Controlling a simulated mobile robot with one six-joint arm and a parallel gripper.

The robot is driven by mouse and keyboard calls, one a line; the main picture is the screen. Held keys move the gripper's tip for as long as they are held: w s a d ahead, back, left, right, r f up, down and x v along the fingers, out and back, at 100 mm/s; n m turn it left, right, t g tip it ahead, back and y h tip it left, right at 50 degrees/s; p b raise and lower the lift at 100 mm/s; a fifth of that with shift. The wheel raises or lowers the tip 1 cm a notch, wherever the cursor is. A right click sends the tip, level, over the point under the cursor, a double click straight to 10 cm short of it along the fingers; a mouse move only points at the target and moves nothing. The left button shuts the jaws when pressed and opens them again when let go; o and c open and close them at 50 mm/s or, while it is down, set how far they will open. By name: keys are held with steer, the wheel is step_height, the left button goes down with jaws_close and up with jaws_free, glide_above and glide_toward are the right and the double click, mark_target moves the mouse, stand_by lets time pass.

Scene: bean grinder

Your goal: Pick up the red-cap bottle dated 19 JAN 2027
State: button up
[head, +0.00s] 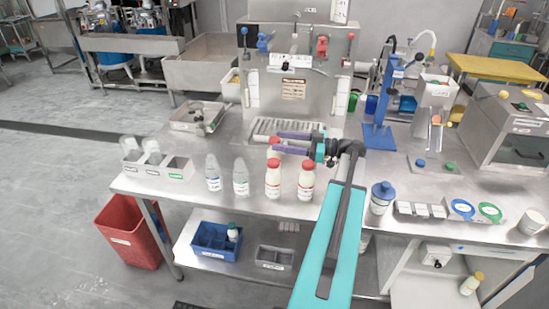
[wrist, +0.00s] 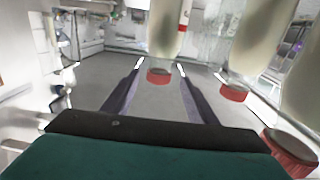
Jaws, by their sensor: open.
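Three red-cap bottles with whitish contents show. One red-cap bottle (head: 273,153) stands at the back, partly hidden by my gripper (head: 278,142). Two more, a front left bottle (head: 273,180) and a front right bottle (head: 306,181), stand upright near the table's front edge. Their labels are too small for me to read any date. My gripper is open, its purple fingers pointing left at the back bottle's cap height. In the wrist view, which looks upside down, a red cap (wrist: 158,76) shows between the fingers, with two other caps (wrist: 233,93) (wrist: 290,147) to the right. Contact is not visible.
Two clear bottles (head: 213,174) (head: 241,178) stand left of the red-cap bottles. A grey compartment tray (head: 157,171) sits farther left. The metal grinder machine (head: 292,75) with its grate stands behind. A blue-lidded container (head: 381,198) stands right of my arm.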

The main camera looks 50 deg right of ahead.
mark_target(274, 139)
steer(key=shift+x, duration=1.05)
steer(key=shift+w, duration=0.1)
steer(key=shift+w+a+r+p, duration=0.15)
steer(key=shift+w+a+p, duration=0.15)
steer(key=shift+w+p, duration=0.3)
steer(key=p+x, duration=0.1)
steer(key=x, duration=0.2)
steer(key=shift+w+a+p, duration=0.2)
steer(key=shift+w+p, duration=0.1)
steer(key=shift+p, duration=0.1)
steer(key=shift+c, duration=0.4)
jaws_close()
